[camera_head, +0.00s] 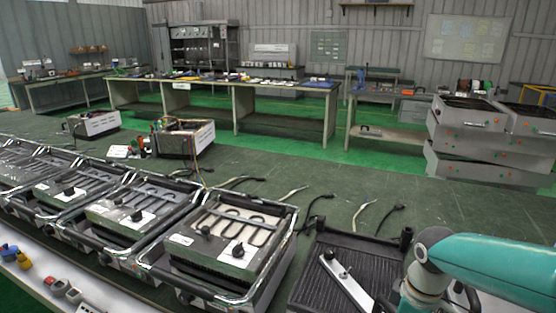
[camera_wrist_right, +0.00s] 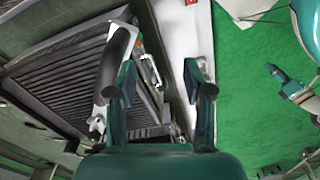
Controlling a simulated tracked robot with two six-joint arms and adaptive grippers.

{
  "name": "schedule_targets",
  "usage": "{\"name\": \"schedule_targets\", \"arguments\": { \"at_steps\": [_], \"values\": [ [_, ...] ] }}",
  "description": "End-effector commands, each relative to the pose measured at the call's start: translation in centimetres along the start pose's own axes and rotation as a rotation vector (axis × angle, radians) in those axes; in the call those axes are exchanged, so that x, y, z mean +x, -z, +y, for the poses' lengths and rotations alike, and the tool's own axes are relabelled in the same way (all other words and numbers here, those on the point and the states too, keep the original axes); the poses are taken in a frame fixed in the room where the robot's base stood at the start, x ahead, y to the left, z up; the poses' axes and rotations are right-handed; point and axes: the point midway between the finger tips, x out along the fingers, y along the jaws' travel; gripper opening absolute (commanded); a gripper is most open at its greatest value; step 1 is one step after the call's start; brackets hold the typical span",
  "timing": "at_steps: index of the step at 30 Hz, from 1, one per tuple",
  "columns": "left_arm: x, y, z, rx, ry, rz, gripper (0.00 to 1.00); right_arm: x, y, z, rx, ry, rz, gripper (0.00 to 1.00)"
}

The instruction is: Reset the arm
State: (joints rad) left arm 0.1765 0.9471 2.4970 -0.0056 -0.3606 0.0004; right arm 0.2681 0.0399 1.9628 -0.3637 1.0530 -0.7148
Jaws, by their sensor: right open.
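A row of boxy heating units with looped heating elements stands on the bench at the lower left; the nearest complete one (camera_head: 236,222) has black knobs and a metal frame. To its right is a black ribbed unit (camera_head: 375,252) with a pale metal bar (camera_head: 346,281) lying across it. My teal right arm comes in at the lower right of the head view, and its fingers are not clear there. In the wrist view my right gripper (camera_wrist_right: 162,88) is open and empty, its two fingers apart, over a ribbed unit (camera_wrist_right: 65,75) and a white bench edge (camera_wrist_right: 186,45). My left gripper is not seen.
Small colored switches (camera_head: 24,259) lie on the white front ledge (camera_head: 50,290). Loose black cables (camera_head: 313,208) lie behind the units. Stacked grey units (camera_head: 474,140) stand at right. Work tables (camera_head: 235,92) with parts line the back.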

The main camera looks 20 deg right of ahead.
Motion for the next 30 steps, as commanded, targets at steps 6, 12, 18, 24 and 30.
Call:
{"name": "schedule_targets", "arguments": {
  "at_steps": [6,12,18,24,30],
  "values": [
    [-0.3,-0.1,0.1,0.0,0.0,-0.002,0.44,5.9,4.0,-2.1,0.059,0.065,0.052,0.51],
    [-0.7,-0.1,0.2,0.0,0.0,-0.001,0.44,14.3,8.1,-7.0,0.195,0.17,0.108,0.51],
    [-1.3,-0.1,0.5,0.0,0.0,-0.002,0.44,24.1,9.7,-16.4,0.488,0.295,0.127,0.51],
    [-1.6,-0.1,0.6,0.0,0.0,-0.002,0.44,28.7,8.0,-22.1,0.714,0.324,0.105,0.51],
    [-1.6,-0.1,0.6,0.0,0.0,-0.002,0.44,29.5,7.2,-23.0,0.775,0.321,0.1,0.51]
  ]
}}
